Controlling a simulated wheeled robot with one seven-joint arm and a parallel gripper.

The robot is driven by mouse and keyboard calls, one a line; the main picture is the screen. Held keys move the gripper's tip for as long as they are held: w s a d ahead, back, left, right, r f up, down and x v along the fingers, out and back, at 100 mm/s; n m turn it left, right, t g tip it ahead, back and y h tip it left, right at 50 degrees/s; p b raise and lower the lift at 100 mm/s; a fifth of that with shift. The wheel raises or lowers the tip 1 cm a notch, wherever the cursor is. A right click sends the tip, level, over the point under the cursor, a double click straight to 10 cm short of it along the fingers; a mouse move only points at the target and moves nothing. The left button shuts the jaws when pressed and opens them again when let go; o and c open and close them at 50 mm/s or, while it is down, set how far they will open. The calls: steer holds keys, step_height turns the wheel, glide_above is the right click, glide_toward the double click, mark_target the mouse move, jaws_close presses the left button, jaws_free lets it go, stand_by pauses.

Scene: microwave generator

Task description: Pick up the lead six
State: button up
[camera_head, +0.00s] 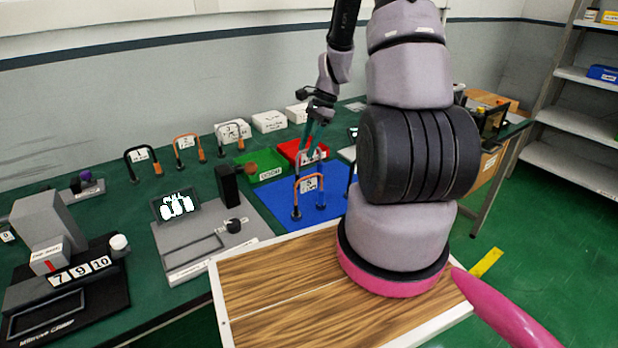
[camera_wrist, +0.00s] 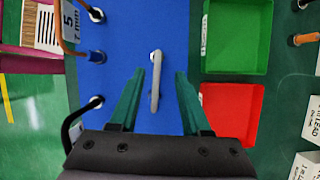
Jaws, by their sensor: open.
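A lead (camera_wrist: 155,80) stands on the blue mat, seen nearly edge-on from above between my open fingers in the wrist view. Its number cannot be read there, so I cannot confirm that it is lead six. My gripper (camera_wrist: 153,78) is open, pointing down, with a teal finger on each side of this lead and visible gaps to both. In the head view my gripper (camera_head: 309,148) is above the back of the blue mat, by the red bin, and partly hides the lead under it.
An orange lead tagged 5 (camera_head: 308,182) stands on the blue mat (camera_head: 275,200); a black lead (camera_wrist: 75,125) is near its front. A green bin (camera_wrist: 237,37) and a red bin (camera_wrist: 232,110) lie close behind. More leads and white boxes stand along the back.

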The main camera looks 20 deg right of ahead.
steer(key=f, duration=0.4)
steer(key=shift+s+a+f, duration=0.25)
steer(key=shift+s+a, duration=0.05)
steer(key=shift+a+f, duration=0.2)
steer(key=shift+f, duration=0.2)
jaws_close()
